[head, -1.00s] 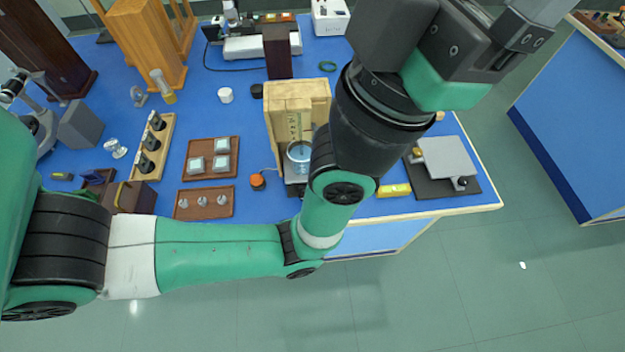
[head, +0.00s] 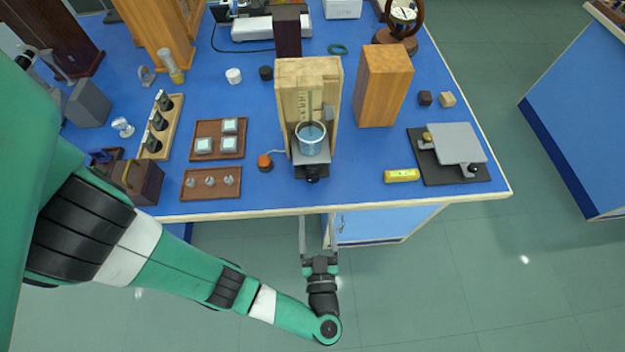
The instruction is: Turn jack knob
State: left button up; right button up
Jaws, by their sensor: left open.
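A wooden stand (head: 323,76) at the bench's front middle holds a glass beaker of bluish liquid (head: 311,138) on a small grey platform. A black knob (head: 313,173) sticks out at the front below the beaker. A second low device, a grey plate (head: 455,143) on a dark base at the right, has its own black knob (head: 473,169) and a brass knob (head: 427,136). My left gripper (head: 318,218) is open and empty, its fingers pointing at the bench's front edge, nearer me than the stand's knob and apart from it. My right gripper is not in view.
A yellow level (head: 402,175) lies between the stand and the grey plate. An orange-capped item (head: 265,163) and brown trays (head: 211,185) lie left of the stand. A wooden block (head: 384,86) stands behind right. The bench's front edge (head: 420,203) lies beyond my fingers.

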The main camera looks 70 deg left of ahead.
aim_at(313, 180)
pick_arm(q)
jog(key=b+x, duration=0.1)
jog(key=x, duration=1)
jog(key=shift+w+a, duration=0.1)
jog(key=shift+a, duration=0.15)
grip_shut()
